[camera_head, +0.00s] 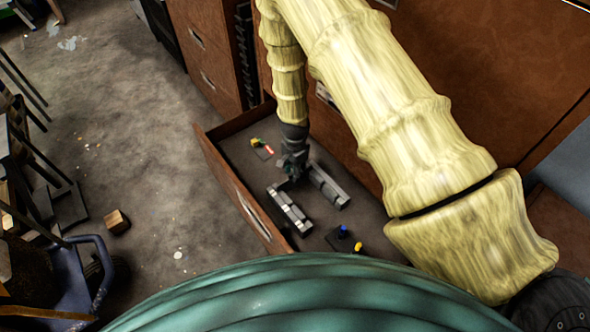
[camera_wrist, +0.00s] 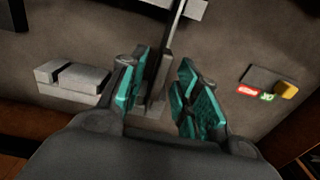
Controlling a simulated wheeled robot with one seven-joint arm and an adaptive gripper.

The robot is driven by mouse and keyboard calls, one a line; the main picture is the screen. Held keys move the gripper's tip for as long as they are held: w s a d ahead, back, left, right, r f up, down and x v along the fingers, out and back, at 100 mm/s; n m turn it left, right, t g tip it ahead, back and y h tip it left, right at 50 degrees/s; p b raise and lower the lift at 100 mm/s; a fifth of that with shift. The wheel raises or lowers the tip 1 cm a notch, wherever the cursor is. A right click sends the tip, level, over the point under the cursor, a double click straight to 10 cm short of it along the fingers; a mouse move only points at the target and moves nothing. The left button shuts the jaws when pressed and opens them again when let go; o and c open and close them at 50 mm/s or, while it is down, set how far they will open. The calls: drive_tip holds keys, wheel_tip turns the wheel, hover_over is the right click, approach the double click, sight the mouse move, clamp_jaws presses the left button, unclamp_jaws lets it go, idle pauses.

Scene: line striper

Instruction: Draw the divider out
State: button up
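My gripper (camera_head: 293,168) points down into an open drawer, over a pair of grey slotted rails. In the wrist view its two teal-padded fingers (camera_wrist: 163,92) are apart. A thin grey upright plate, which looks like the divider (camera_wrist: 168,62), stands between them, closer to the left finger. I see a gap between the plate and the right finger; contact with the left finger cannot be told. In the head view, one rail (camera_head: 289,209) lies nearer the drawer front and the other (camera_head: 328,186) nearer the cabinet. The gripper hides the divider there.
The drawer front (camera_head: 240,195) stands out from the brown cabinet. A small dark base with yellow, red and green pieces (camera_head: 262,148) lies inside the drawer. Another base with blue and yellow pieces (camera_head: 346,240) lies at its near end. A wooden block (camera_head: 117,222) is on the floor.

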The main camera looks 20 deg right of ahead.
clamp_jaws()
drive_tip(key=shift+r+p, duration=0.55)
drive_tip(key=shift+r, duration=0.2)
idle(0.4)
drive_tip(key=shift+r+p, duration=2.4)
drive_tip(key=shift+r, duration=1.15)
